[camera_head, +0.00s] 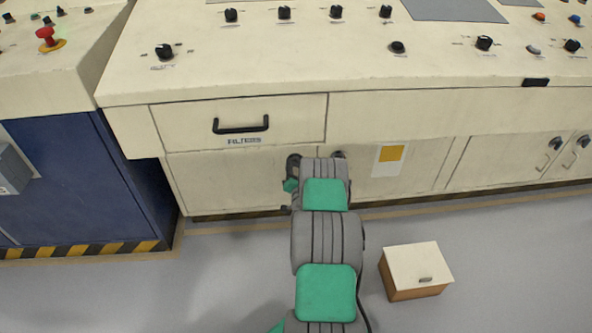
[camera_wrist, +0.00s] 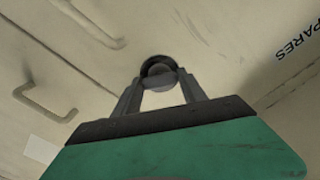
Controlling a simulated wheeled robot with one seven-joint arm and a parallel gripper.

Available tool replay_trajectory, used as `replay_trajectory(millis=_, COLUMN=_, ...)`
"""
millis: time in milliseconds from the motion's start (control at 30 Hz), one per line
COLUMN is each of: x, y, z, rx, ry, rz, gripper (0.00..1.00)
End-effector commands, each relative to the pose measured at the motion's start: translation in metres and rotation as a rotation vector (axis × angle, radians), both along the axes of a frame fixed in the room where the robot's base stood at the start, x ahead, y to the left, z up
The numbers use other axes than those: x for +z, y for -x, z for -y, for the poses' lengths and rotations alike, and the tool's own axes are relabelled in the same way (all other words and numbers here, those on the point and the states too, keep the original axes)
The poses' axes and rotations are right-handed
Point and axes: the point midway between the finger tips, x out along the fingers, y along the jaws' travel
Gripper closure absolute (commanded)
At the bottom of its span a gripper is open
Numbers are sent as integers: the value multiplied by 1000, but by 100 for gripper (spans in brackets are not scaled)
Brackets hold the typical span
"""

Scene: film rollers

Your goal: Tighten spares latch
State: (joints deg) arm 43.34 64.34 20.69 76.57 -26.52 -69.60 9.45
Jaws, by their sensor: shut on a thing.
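The spares latch (camera_wrist: 158,66) is a round dark knob on the cream cabinet front, ahead of my gripper in the wrist view. The word SPARES (camera_wrist: 294,38) is printed on the panel at its right in that view. My gripper (camera_wrist: 161,82) has its two grey fingers closed on the knob's sides. The knob's exact turn angle is hard to read. In the head view my arm reaches the lower cabinet front and hides the gripper and much of the door there.
Door handles (camera_wrist: 45,103) show at left in the wrist view. A drawer (camera_head: 240,125) labelled FILTERS is above my arm in the head view. A small wooden box (camera_head: 415,268) with a cream lid sits on the floor at right. A blue cabinet (camera_head: 75,180) stands left.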

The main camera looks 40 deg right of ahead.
Motion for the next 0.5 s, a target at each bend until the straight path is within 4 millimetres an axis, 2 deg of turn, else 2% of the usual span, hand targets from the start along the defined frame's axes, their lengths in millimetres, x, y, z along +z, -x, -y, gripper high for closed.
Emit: replay_trajectory(millis=500, x=-1, y=0, z=0, rx=0, ry=-401, rz=274, gripper=91)
